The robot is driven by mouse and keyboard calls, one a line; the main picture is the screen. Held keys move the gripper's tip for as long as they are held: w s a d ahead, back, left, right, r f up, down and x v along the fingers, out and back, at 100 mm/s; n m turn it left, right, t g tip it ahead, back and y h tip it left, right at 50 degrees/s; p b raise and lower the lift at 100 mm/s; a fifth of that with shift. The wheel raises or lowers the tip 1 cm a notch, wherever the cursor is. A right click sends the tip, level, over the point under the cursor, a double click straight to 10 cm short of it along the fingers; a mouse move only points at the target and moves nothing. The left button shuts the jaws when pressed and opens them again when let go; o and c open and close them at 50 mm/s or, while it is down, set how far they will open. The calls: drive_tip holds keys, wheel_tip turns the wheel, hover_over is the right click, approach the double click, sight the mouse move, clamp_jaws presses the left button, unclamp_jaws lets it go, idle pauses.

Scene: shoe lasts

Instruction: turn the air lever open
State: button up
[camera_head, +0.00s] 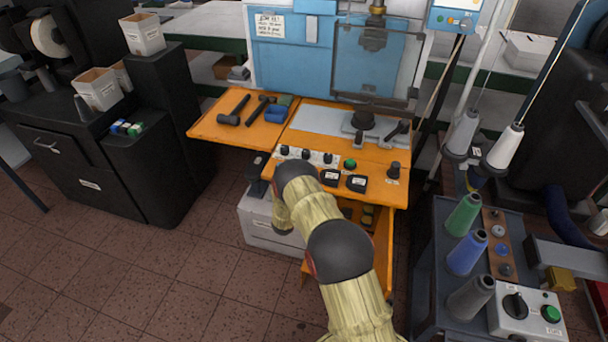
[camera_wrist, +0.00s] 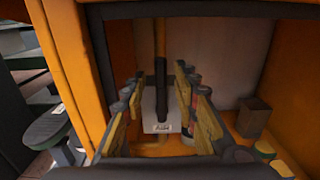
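In the wrist view, a black upright lever (camera_wrist: 161,88) stands in front of a small white plate (camera_wrist: 160,126) with dark lettering, too small to read surely. It is inside an orange recess. My gripper (camera_wrist: 160,75) is open. Its two yellow-padded fingers appear to the left and right of the lever, with a gap on each side. I cannot tell how deep the lever sits between the fingers. In the head view, the lever and my gripper are hidden; my arm reaches to the front of the orange bench.
The orange bench (camera_head: 228,128) carries hammers, knobs and a press. In the wrist view, an orange post (camera_wrist: 80,70) borders the recess at left, and a brown block (camera_wrist: 253,117) sits at right. A grey cart (camera_head: 425,275) with thread cones stands right of my arm.

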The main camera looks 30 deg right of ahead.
drive_tip(key=v, duration=1.1)
drive_tip(key=shift+s+a, duration=0.25)
